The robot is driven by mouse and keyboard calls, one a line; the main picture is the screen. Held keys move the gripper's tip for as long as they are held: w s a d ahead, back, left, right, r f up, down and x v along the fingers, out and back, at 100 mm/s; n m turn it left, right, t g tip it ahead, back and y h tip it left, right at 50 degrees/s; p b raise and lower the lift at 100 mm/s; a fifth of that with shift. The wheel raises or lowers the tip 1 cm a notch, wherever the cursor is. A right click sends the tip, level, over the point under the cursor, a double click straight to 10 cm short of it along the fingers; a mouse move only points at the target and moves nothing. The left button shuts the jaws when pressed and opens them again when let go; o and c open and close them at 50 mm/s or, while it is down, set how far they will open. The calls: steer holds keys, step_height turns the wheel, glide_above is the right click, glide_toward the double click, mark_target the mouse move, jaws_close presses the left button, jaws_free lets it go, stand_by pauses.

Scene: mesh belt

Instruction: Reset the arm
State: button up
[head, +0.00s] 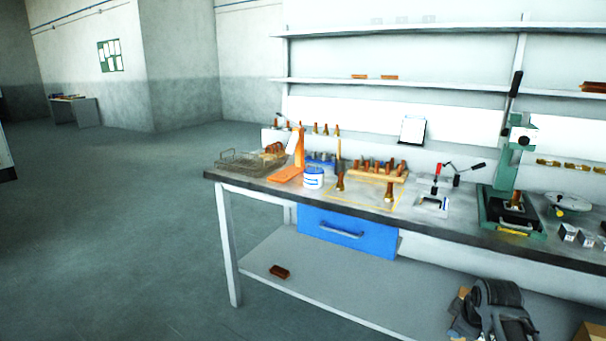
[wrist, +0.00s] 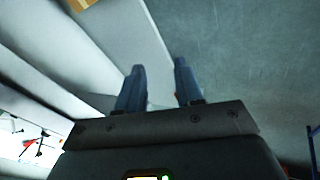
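My gripper (wrist: 160,82) shows in the wrist view with its two dark blue-grey fingers apart and nothing between them. Behind the fingers are grey floor and a pale flat surface. My gripper and arm do not show in the head view. The workbench (head: 440,222) stands at the right of the head view, with tools and parts on its grey top.
On the bench are a wire basket (head: 240,165), an orange stand (head: 287,173), a white-and-blue tub (head: 313,178), a wooden rack (head: 378,175) and a green press (head: 503,160). A blue drawer (head: 345,231) hangs below. The floor (head: 110,240) at left is clear.

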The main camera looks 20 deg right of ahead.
steer(key=s+a+f+m+t, duration=0.1)
steer(key=s+a+f, duration=0.25)
steer(key=a, duration=0.35)
steer(key=s+a+f+t, duration=0.1)
steer(key=s+a+f, duration=0.25)
steer(key=a, duration=0.25)
steer(key=s+a+r+m+t, duration=0.2)
steer(key=s+a+r+t, duration=0.1)
steer(key=s+a, duration=0.95)
steer(key=s+a+r+m+t+y, duration=0.1)
steer(key=s+a+r, duration=0.3)
steer(key=s+r, duration=0.6)
steer(key=s+a+r+m+t+y, duration=0.1)
steer(key=s+a+r+t+y, duration=0.1)
steer(key=s+r, duration=0.8)
step_height(320, 180, up, 2)
steer(key=shift+a+r+m+t, duration=0.1)
steer(key=shift+a+m+t, duration=0.2)
steer(key=shift+a+t, duration=0.6)
